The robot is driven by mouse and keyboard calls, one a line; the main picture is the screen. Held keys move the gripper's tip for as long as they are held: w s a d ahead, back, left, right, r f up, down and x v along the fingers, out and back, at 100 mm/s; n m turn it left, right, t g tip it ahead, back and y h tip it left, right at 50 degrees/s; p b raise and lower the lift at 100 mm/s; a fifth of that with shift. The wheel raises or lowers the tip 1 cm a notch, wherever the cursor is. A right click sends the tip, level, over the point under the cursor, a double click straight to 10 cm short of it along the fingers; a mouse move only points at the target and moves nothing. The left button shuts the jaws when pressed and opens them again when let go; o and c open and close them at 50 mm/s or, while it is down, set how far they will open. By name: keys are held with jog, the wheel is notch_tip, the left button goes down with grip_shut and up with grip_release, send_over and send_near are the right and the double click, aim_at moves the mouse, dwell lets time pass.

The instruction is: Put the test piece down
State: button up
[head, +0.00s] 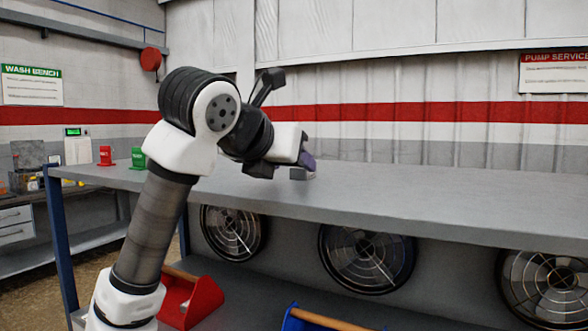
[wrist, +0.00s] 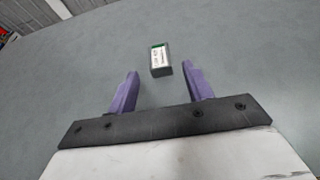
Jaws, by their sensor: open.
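The test piece (wrist: 161,60) is a small dark grey block with a white label and a green band. It sits on the grey bench top (wrist: 60,90) in the wrist view, just ahead of the fingertips and apart from them. In the head view it is a small grey block (head: 298,174) beside my gripper (head: 310,163), partly hard to make out. My gripper also shows in the wrist view (wrist: 160,70), with its two purple fingers spread wide and nothing between them.
A red holder (head: 105,156) and a green holder (head: 138,158) stand at the bench's left end. The bench top to the right is clear. Below are a red tote (head: 195,300), a blue tote (head: 300,318) and round fans (head: 366,258). A wall with a red stripe stands behind.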

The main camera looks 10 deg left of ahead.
jog(key=b+v, duration=0.1)
jog(key=v, duration=0.8)
jog(key=shift+s+r+b, duration=0.1)
jog(key=shift+s+b, duration=0.15)
jog(key=shift+b, duration=0.05)
